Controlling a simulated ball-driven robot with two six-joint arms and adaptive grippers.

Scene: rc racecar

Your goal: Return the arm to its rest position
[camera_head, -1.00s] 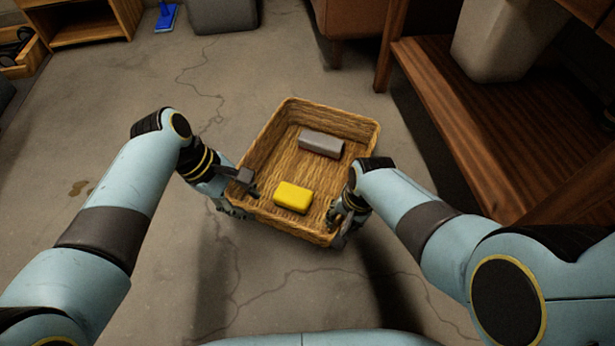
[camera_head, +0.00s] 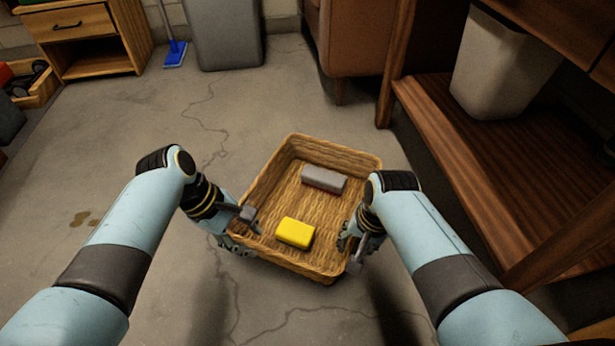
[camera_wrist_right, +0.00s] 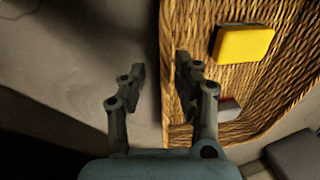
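A woven wicker basket (camera_head: 275,175) is in the middle of the head view, with a yellow block (camera_head: 295,233) and a grey block (camera_head: 324,180) inside. My left gripper (camera_head: 243,230) is at the basket's left wall; whether its fingers press on it is unclear. My right gripper (camera_head: 351,248) is at the right wall. In the right wrist view, the right gripper's fingers (camera_wrist_right: 162,82) are apart, one outside the basket wall (camera_wrist_right: 170,115) and one over its inner side. A gap shows between the outer finger and the wall. The yellow block (camera_wrist_right: 243,43) shows there too.
A wooden shelf unit (camera_head: 480,165) with a pale bin (camera_head: 500,68) stands on the right. A brown piece of furniture (camera_head: 350,40), a grey bin (camera_head: 225,35), a blue broom (camera_head: 174,52) and a wooden cabinet (camera_head: 85,30) stand at the back. Open concrete floor lies at left.

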